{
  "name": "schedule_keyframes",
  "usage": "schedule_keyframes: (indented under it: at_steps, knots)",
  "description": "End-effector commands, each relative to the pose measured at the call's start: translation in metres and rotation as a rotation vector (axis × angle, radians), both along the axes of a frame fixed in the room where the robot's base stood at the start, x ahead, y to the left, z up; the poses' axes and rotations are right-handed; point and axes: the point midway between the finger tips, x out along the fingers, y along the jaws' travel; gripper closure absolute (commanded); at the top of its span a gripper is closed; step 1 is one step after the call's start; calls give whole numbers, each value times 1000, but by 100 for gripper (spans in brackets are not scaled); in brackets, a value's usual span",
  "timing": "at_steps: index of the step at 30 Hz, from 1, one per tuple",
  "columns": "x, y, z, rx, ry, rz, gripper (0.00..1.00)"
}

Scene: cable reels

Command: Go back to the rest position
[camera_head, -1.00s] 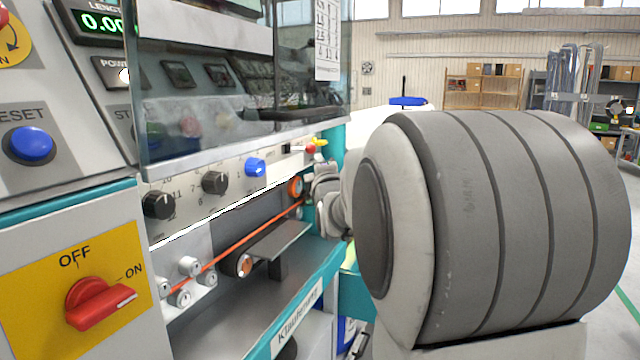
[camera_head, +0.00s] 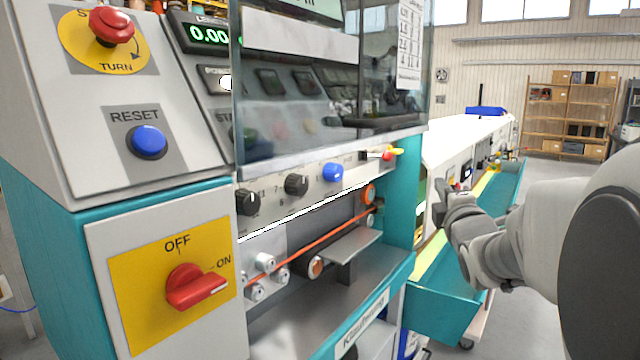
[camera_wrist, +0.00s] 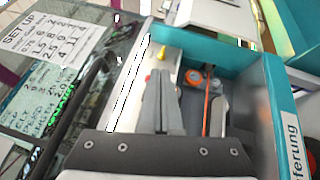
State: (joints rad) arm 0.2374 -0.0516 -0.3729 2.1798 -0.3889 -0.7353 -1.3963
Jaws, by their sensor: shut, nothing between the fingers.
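My gripper (camera_head: 441,200) is at the right in the head view, at the end of my pale arm. It is out to the right of the cable machine, apart from it. In the wrist view its two dark fingers (camera_wrist: 164,82) are shut together with nothing between them. Beyond them shows the machine's teal-framed bay with the orange cable (camera_wrist: 207,105). In the head view the orange cable (camera_head: 318,244) runs between the rollers.
The machine's front carries a red OFF/ON switch (camera_head: 193,287), a blue reset button (camera_head: 147,141) and a red stop button (camera_head: 111,27). A clear guard (camera_head: 330,80) hangs above the knobs. A teal trough (camera_head: 445,312) lies below my arm. Shelves (camera_head: 568,118) stand far back.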

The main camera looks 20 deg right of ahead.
Motion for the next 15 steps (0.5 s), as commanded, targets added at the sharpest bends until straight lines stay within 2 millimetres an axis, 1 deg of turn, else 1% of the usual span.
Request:
schedule_keyframes:
  at_steps: [5, 8, 11, 15]
  knots:
    - [-1, 4, -2, 35, 5, 3, 100]
    - [-4, 16, -8, 147, 23, 9, 100]
    - [-12, 37, -21, 341, 61, 14, 100]
    - [-33, 78, -48, 659, 136, 0, 100]
